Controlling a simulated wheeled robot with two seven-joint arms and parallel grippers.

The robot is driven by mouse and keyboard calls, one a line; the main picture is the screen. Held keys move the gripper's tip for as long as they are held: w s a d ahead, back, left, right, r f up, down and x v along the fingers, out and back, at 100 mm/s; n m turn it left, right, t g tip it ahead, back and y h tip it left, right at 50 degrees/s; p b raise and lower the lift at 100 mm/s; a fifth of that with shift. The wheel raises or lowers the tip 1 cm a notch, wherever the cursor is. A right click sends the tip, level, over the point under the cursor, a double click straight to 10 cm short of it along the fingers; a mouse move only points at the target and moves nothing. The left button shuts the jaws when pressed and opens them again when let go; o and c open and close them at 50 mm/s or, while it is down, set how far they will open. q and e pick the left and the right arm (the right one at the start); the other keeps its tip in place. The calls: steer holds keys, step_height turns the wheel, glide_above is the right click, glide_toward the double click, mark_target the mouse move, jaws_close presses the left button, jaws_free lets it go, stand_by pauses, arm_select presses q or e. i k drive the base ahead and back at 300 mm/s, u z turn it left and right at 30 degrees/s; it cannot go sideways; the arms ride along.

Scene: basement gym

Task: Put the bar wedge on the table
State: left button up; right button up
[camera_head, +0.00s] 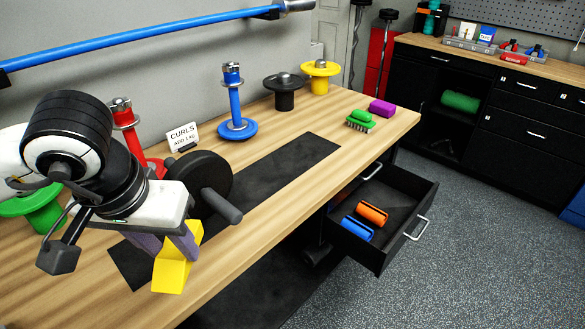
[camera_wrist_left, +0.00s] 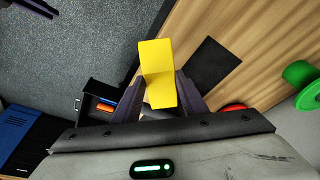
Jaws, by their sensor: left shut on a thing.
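The bar wedge, a yellow angular block (camera_head: 178,268), is between the fingers of my left gripper (camera_head: 168,243). It hangs tilted over the near part of the wooden table (camera_head: 290,172), by the table's black mat strip (camera_head: 290,160). I cannot tell whether its lower end touches the table. In the left wrist view the wedge (camera_wrist_left: 155,65) sticks out beyond the fingers, which are shut on it, and table and floor show behind it. My right gripper does not show clearly in either view.
Weight stands in red (camera_head: 125,118), blue (camera_head: 235,105), black (camera_head: 284,95) and yellow (camera_head: 320,75) line the back. An open drawer (camera_head: 385,220) juts out below.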

mark_target(280, 177)
steer(key=z, duration=0.3)
steer(key=i, duration=1)
